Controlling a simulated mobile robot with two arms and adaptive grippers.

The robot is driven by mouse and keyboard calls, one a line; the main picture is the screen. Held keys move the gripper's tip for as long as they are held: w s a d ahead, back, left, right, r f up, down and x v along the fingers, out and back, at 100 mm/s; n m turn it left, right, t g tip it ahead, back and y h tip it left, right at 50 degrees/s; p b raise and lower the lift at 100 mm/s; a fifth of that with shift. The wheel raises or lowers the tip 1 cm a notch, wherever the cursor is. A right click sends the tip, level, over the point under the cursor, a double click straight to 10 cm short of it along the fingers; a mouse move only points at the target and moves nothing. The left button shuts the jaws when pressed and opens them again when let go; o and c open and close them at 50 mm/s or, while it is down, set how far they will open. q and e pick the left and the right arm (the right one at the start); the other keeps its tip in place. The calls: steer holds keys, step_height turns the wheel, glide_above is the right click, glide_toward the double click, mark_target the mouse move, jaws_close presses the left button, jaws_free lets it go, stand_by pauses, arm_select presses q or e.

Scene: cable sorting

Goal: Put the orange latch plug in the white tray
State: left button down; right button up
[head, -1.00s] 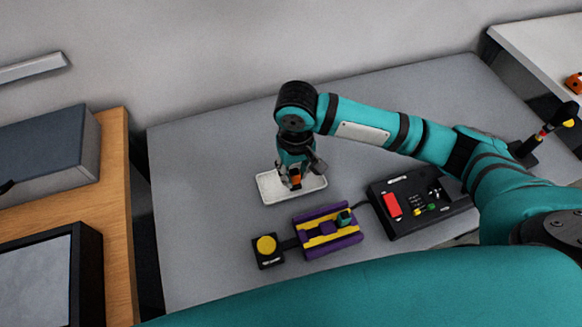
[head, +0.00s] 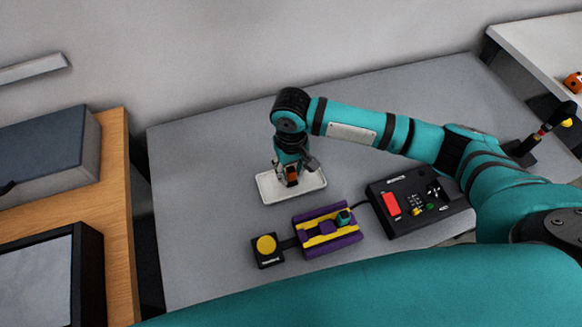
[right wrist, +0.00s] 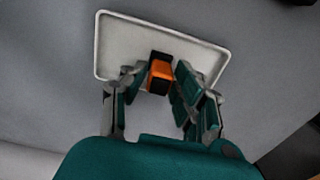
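The white tray (head: 310,193) lies flat on the grey table; its rim also shows in the right wrist view (right wrist: 213,81). The orange latch plug (head: 292,172), orange with a dark part, is at the tray, between the fingers of my right gripper (head: 289,181). In the right wrist view the plug (right wrist: 160,74) shows over the tray's near part, with a narrow gap to the fingers (right wrist: 158,78) on each side. The right gripper looks open around it. Whether the plug's underside rests on the tray is hard to tell. My left gripper is not in view.
A purple and yellow fixture (head: 328,243) and a black block with a yellow button (head: 266,246) stand in front of the tray. A black box with a red panel (head: 391,205) is to the right. The table left of the tray is clear.

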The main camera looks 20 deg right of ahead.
mark_target(291, 170)
steer(key=shift+o, duration=1.3)
steer(key=shift+r, duration=0.1)
step_height(291, 170, up, 12)
